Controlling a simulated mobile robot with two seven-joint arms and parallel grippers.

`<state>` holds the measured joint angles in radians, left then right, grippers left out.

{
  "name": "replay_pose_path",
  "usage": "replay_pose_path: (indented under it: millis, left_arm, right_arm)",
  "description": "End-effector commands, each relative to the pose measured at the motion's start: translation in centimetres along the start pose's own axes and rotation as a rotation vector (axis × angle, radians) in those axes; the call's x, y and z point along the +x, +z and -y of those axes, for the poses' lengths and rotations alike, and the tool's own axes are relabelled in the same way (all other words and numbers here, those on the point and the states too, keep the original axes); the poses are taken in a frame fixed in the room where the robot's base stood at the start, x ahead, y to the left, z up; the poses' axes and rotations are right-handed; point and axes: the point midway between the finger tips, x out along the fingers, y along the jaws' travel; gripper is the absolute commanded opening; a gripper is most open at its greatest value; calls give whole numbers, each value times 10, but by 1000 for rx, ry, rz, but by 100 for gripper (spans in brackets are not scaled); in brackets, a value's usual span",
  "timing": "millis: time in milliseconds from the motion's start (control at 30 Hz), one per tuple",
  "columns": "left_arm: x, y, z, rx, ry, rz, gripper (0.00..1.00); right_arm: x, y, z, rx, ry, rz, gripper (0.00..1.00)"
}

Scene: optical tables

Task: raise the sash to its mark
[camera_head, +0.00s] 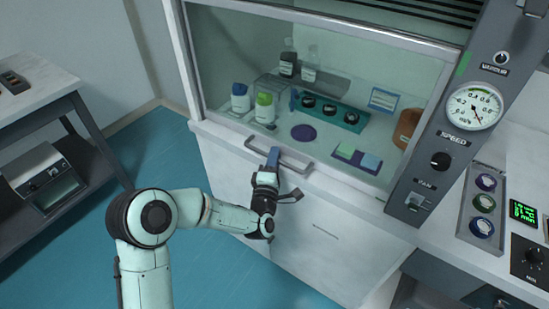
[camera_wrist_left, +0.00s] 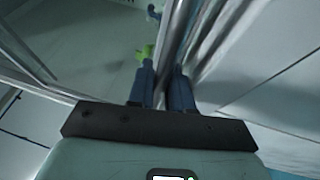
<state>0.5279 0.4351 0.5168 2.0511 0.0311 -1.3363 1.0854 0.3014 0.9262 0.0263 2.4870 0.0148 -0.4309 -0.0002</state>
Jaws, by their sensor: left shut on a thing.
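The fume hood's glass sash (camera_head: 380,68) is low, with its pale bottom rail (camera_head: 350,192) along the front of the hood. A grey bar handle (camera_head: 300,169) is fixed to that rail. My left gripper (camera_head: 273,158) is shut on the handle near its left end. In the left wrist view, the blue fingers of my left gripper (camera_wrist_left: 163,88) stand on either side of the handle bar, which runs between them. A green mark (camera_head: 463,65) shows on the grey right post. My right gripper is out of view.
Behind the glass are bottles (camera_head: 264,108), a teal rack (camera_head: 330,111), a purple disc (camera_head: 303,132) and a brown jar (camera_head: 405,128). The right post carries a round gauge (camera_head: 473,108). A side table (camera_head: 40,88) stands left. Blue floor (camera_head: 150,150) lies clear between.

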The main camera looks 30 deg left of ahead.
Motion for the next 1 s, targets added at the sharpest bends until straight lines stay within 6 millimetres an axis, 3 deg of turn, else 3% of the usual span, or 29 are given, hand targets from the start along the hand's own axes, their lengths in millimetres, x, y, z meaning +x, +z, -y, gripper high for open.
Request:
replay_pose_path:
  millis: [267,800,1000]
  left_arm:
    - [10,4,-58,-1,20,0,0]
    - [41,18,-246,-6,23,0,0]
    - [52,23,-311,-7,20,1,0]
  right_arm:
    - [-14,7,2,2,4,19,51]
    - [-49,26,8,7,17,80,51]
    - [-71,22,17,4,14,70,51]
